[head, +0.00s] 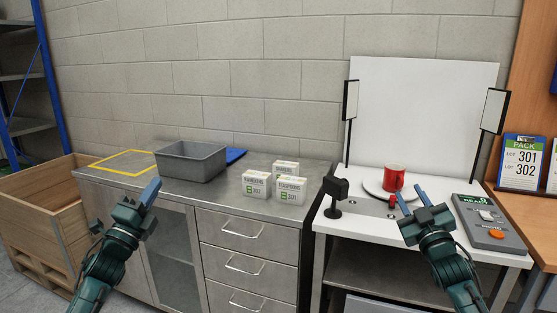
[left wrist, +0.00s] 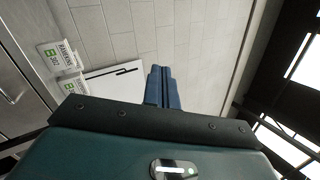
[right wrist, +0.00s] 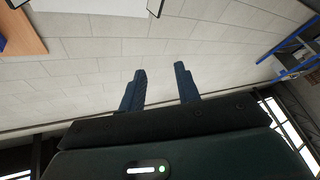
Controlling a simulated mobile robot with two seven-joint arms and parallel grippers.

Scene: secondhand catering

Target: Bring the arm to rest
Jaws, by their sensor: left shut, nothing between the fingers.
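My left gripper (head: 150,191) is in front of the steel counter in the head view, raised with its blue fingers together. In the left wrist view its fingers (left wrist: 161,88) are shut with nothing between them. My right gripper (head: 412,200) is in front of the white photo table in the head view. In the right wrist view its blue fingers (right wrist: 160,88) stand apart with nothing between them. In the head view it is just in front of the round plate and red mug, and I cannot tell how far apart they are.
The steel counter (head: 210,201) bears a grey bin (head: 190,162) and several white boxes (head: 256,184). A wooden crate (head: 28,188) stands at left.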

